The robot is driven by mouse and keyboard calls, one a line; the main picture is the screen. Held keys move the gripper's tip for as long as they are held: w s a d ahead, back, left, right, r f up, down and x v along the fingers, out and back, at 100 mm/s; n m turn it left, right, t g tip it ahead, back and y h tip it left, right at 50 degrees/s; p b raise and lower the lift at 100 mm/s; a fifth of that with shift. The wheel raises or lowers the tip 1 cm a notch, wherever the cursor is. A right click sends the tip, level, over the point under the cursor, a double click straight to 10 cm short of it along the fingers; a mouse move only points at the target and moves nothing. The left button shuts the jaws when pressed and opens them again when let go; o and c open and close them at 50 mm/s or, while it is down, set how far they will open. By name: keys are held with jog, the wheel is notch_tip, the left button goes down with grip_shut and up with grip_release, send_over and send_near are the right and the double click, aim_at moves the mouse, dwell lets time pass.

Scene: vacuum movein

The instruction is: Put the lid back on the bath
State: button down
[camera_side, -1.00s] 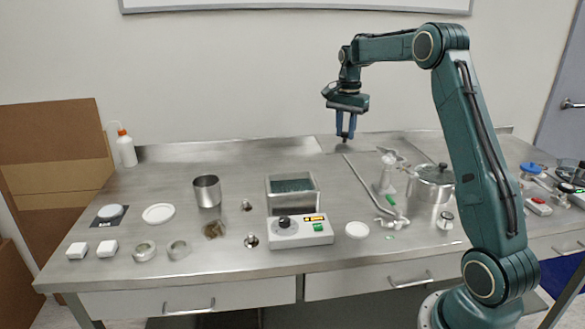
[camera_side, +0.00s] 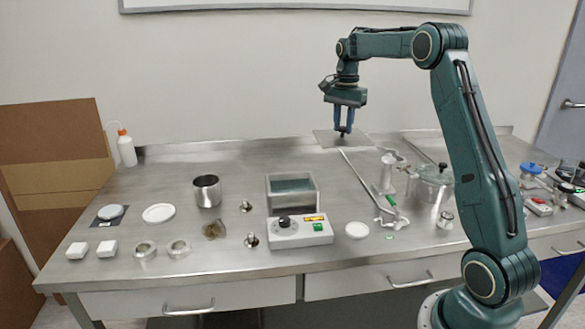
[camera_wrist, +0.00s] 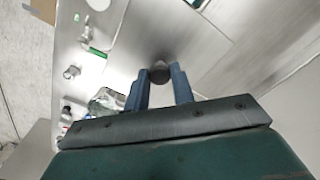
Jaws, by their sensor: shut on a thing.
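The bath (camera_side: 268,192) is an open rectangular metal tank at the middle of the bench, with bluish liquid in it. Its control box (camera_side: 300,233), with a black dial and a green button, is at its front. The lid (camera_side: 357,139) is a flat grey metal plate with a dark knob. My gripper (camera_side: 343,131) is shut on the lid's knob, which also shows between the fingers in the wrist view (camera_wrist: 160,73). My gripper and the lid are behind and to the right of the bath, with the plate looking nearly level and apparently above the bench.
A clamp stand (camera_side: 388,205) with a long rod lies right of the bath, near a lidded pot (camera_side: 430,187). A metal beaker (camera_side: 207,191) and a white dish (camera_side: 158,213) stand to the left. A round white disc (camera_side: 357,230) lies beside the control box.

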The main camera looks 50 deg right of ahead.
jog(key=w+a+r, duration=0.4)
jog(key=w+a, duration=0.1)
jog(key=shift+w+a+r, duration=0.1)
jog(key=shift+w+a, duration=0.05)
jog(key=shift+w, duration=0.05)
jog(key=w+a+r, duration=0.3)
jog(key=a+r, duration=0.1)
jog(key=a, duration=0.3)
jog(key=shift+w+r, duration=0.25)
jog(key=shift+w, duration=0.15)
jog(key=shift+f, duration=0.1)
notch_tip(320, 180, down, 16)
jog(key=shift+r, duration=0.25)
jog(key=shift+f, duration=2.15)
jog(key=shift+f, duration=0.25)
